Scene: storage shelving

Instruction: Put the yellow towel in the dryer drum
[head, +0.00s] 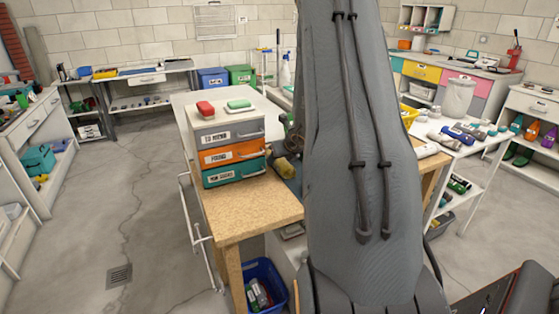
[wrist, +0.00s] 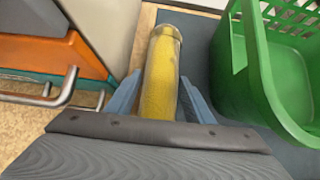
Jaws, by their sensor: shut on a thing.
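In the head view the towel (head: 287,168) shows as a small yellow piece just right of the drawer unit, beside my grey arm. My arm hides much of the bench there. I cannot make out a dryer drum in either view.
A drawer unit (head: 228,148) with grey, orange and teal drawers stands on the wooden bench (head: 250,207), close left of the towel. Its handles stick out. A green basket (wrist: 262,75) stands close right in the wrist view. A blue bin (head: 265,285) is below the bench. Floor at left is clear.

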